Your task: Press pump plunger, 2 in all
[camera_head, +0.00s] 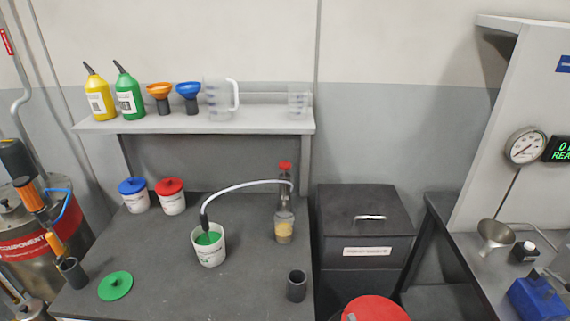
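A hand pump (286,200) stands upright at the right side of the dark workbench. It has a red top (285,165), likely the plunger, above a dark body, and a clear bottle with tan contents (284,231) below. A pale curved hose (245,185) arches left from the pump and ends in a dark nozzle over a white bucket (210,255) with green contents. Neither of my grippers shows in this view. How far down the plunger sits is too small to tell.
Blue-lidded (133,196) and red-lidded (171,198) tubs stand behind. A shelf (200,126) overhangs the back. A metal drum (35,245) stands left, a dark cabinet (365,235) right.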

